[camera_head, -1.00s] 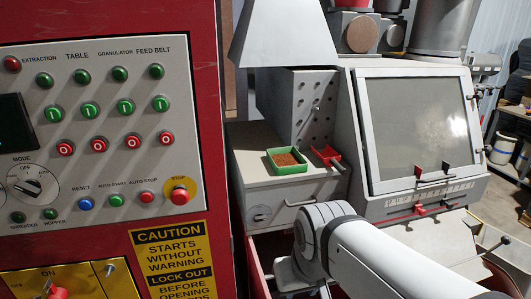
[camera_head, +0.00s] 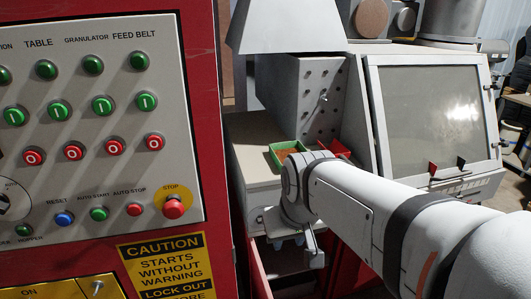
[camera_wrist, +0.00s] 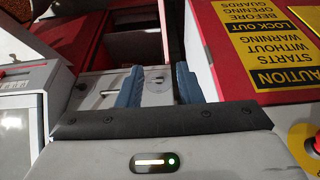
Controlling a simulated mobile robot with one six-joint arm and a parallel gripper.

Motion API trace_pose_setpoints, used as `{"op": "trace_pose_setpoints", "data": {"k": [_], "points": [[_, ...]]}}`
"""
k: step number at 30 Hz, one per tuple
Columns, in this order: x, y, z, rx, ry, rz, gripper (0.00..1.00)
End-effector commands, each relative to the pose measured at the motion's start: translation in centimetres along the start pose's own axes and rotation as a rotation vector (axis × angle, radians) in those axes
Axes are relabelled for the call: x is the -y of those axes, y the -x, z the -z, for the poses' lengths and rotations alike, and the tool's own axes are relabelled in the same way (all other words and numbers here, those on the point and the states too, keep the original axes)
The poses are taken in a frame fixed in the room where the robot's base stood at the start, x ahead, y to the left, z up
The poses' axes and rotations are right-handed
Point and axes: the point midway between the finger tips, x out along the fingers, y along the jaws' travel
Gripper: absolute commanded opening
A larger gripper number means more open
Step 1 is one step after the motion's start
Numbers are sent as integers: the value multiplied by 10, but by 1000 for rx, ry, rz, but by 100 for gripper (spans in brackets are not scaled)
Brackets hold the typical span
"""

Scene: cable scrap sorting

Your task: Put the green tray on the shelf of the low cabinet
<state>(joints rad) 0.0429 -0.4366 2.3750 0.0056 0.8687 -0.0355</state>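The green tray (camera_head: 278,157) sits on top of a grey cabinet (camera_head: 252,166) in the head view. My arm's wrist covers the tray's right and front part, and its contents are mostly hidden. My gripper shows in the wrist view (camera_wrist: 158,80), with its two blue-grey fingers apart and nothing between them. In the head view it is largely hidden by the arm, low in front of the cabinet and apart from the tray. No low cabinet shelf can be clearly made out.
A red scoop (camera_head: 334,150) lies right of the tray. A perforated grey panel (camera_head: 305,100) and a windowed machine (camera_head: 430,115) stand behind and to the right. The red control cabinet (camera_head: 224,180) is close on the left. A red-walled opening (camera_wrist: 118,35) shows in the wrist view.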

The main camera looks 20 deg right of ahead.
Motion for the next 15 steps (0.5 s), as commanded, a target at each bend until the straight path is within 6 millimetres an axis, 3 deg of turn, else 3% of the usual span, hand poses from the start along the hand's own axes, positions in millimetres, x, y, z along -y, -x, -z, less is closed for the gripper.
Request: {"op": "trace_pose_setpoints", "data": {"k": [8, 15], "points": [[-27, -33, 166, -138, -70, -34, 33], [-60, -87, 296, -266, -121, -63, 33]]}}
